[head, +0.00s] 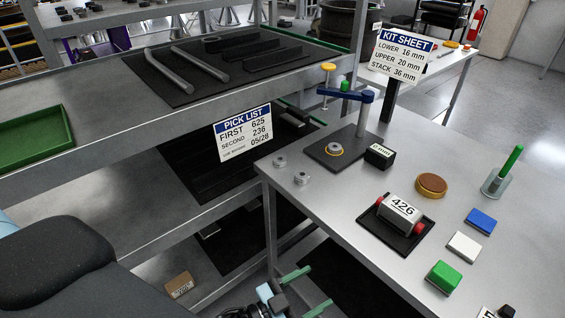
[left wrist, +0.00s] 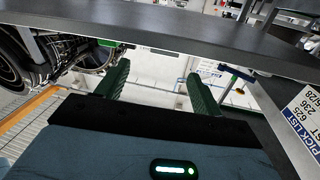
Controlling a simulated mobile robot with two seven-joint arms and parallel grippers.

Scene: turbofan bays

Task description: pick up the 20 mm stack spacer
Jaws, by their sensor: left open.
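Two small grey metal spacers, one at the back (head: 280,161) and one nearer (head: 302,178), stand on the near left part of the steel table in the head view. Another grey ring (head: 335,150) sits on a black pad under a blue-armed stand. I cannot tell which is the 20 mm stack spacer, as no size marking is readable on them. My left gripper (head: 319,285) is low at the bottom, below the table's left edge, with green fingers open and empty. The fingers also show apart in the left wrist view (left wrist: 158,70). My right gripper is not in view.
The steel table (head: 345,205) carries a black "mm" block (head: 379,155), a box marked 426 (head: 400,208) and coloured blocks. A kit sheet (head: 403,54) stands behind. A shelf rack (head: 120,150) with a pick list sign (head: 243,132) stands left of the table.

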